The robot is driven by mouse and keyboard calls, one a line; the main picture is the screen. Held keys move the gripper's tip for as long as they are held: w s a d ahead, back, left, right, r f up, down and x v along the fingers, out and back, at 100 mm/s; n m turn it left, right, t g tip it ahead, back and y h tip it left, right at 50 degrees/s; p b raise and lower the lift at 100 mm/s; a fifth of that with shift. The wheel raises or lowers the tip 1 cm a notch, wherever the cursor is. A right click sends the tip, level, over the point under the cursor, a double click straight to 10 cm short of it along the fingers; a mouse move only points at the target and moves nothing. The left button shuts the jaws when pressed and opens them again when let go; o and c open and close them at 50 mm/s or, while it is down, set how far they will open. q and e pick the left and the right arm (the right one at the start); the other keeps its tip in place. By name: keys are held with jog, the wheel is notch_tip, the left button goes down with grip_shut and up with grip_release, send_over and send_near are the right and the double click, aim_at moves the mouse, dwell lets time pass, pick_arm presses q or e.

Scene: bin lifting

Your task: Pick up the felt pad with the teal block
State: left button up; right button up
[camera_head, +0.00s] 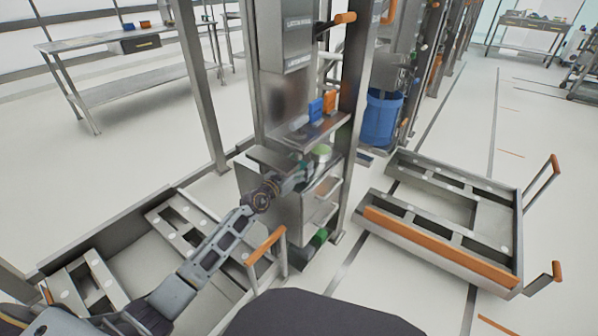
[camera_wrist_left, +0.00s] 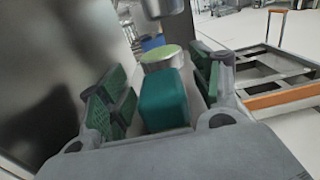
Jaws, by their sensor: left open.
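My left gripper (camera_head: 302,172) reaches into the workstation in the head view. In the left wrist view its two green-padded fingers (camera_wrist_left: 160,92) are spread, one on each side of the teal block (camera_wrist_left: 165,102). The block stands between the fingers with a gap visible on both sides. A felt pad under the block cannot be made out. Just beyond the block is a short metal cylinder with a light green top (camera_wrist_left: 163,58); its pale green top also shows in the head view (camera_head: 322,151). My right gripper is not in view.
A metal spindle (camera_wrist_left: 163,6) hangs above the green-topped cylinder. A shelf with a blue bin (camera_head: 315,110) and an orange bin (camera_head: 329,102) sits above my gripper. A steel post (camera_head: 350,125) stands to the right. An orange-edged cart frame (camera_head: 440,245) is at right.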

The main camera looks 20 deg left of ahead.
pick_arm(q)
jog(key=shift+c, duration=0.3)
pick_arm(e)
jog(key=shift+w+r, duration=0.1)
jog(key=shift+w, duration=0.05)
pick_arm(q)
jog(key=c, duration=1.2)
jog(key=shift+o, duration=0.2)
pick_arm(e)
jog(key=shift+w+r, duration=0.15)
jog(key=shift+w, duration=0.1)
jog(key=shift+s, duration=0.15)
